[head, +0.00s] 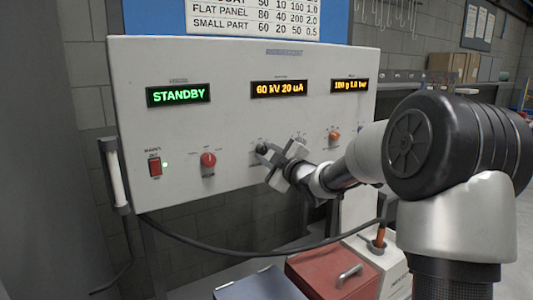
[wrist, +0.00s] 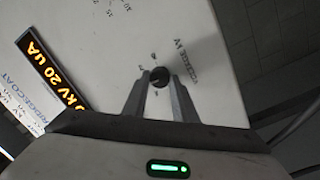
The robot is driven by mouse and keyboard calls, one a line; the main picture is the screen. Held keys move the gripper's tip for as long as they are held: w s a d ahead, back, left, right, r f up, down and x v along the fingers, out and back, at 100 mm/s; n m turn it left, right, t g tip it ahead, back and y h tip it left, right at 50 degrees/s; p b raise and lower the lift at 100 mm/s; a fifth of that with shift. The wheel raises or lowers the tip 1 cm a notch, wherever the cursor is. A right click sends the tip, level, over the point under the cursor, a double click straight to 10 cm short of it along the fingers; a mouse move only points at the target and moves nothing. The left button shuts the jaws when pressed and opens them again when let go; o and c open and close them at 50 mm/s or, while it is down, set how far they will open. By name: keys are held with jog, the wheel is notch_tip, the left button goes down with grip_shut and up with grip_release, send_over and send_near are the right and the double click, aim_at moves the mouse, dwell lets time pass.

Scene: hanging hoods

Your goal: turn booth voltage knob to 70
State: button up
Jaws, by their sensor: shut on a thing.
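The black voltage knob (wrist: 159,77) is on the pale control panel (head: 225,125), under the amber display (head: 279,88) that reads 60 kV 20 uA. My gripper (head: 266,153) reaches the panel from the right in the head view. In the wrist view my gripper (wrist: 159,86) has its two fingers on either side of the knob, shut on it. The display also shows in the wrist view (wrist: 47,72), tilted and partly cut off. The scale marks around the knob are too small to read, and the fingers hide some of them.
An orange knob (head: 334,135) is to the right, close to my arm. A hose (head: 230,250) hangs below, above a red box (head: 330,272).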

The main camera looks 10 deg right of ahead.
jog(key=m+p, duration=0.2)
jog(key=m, duration=0.1)
jog(key=m+p, duration=0.1)
jog(key=m, duration=0.1)
jog(key=shift+r+g+p, duration=0.25)
jog(key=shift+g+p, duration=0.05)
jog(key=shift+p, duration=0.1)
jog(key=shift+d+f+m+p, duration=0.1)
jog(key=shift+m+p, duration=1.4)
jog(key=shift+m, duration=0.4)
jog(key=o, duration=1)
jog(key=shift+o, duration=0.2)
jog(key=v, duration=1.7)
jog(key=shift+d, duration=0.3)
jog(key=shift+s, duration=0.1)
